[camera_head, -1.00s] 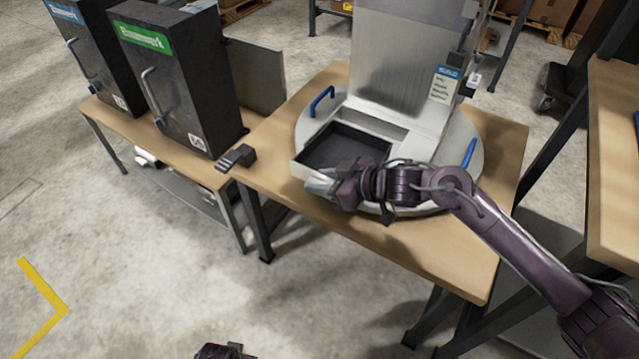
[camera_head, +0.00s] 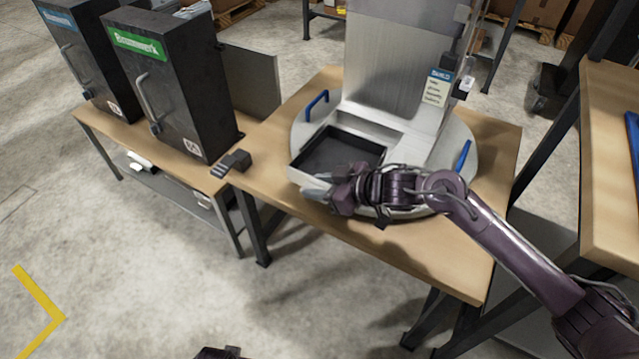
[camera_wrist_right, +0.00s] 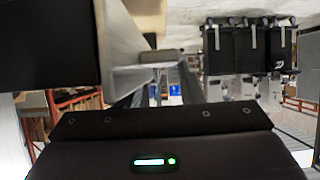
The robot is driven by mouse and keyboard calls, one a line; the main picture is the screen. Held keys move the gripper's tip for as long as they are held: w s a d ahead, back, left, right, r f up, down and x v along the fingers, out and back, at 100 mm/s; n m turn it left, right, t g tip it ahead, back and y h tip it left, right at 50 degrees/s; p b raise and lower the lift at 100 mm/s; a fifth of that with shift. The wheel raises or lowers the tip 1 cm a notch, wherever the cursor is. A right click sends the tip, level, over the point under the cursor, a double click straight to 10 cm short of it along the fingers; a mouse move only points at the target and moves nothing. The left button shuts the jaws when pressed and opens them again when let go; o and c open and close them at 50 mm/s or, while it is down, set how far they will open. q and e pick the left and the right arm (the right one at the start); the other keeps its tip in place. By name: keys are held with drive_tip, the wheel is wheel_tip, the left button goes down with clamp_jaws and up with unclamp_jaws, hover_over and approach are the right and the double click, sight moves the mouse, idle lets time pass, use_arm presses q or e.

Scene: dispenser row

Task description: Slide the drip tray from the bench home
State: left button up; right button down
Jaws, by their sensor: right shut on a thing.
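The drip tray (camera_head: 340,152) is a square, dark-floored tray with pale walls. It sits on a round pale platform (camera_head: 455,148) on the wooden bench, in front of the upright metal dispenser (camera_head: 392,65). My right gripper (camera_head: 317,193) is shut on the tray's near wall and hides part of it. In the right wrist view, a dark surface and a pale wall fill the upper left; the grip itself is unclear there. A dark piece at the bottom edge of the head view looks like my left gripper (camera_head: 220,353); its fingers are cut off.
Blue handles (camera_head: 317,103) (camera_head: 463,156) stand on the platform's two sides. A small dark block (camera_head: 232,162) sits at the bench's left edge. Two dark dispensers (camera_head: 170,85) (camera_head: 82,60) stand on the left bench. Another wooden table (camera_head: 610,170) is at right.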

drive_tip(key=shift+w+d, duration=0.1)
drive_tip(key=shift+w, duration=0.05)
drive_tip(key=shift+w+d, duration=0.55)
drive_tip(key=shift+w, duration=0.1)
drive_tip(key=shift+w+d, duration=1.15)
drive_tip(key=shift+w, duration=0.2)
drive_tip(key=c, duration=0.9)
unclamp_jaws()
drive_tip(key=shift+f, duration=0.1)
drive_tip(key=shift+p, duration=0.3)
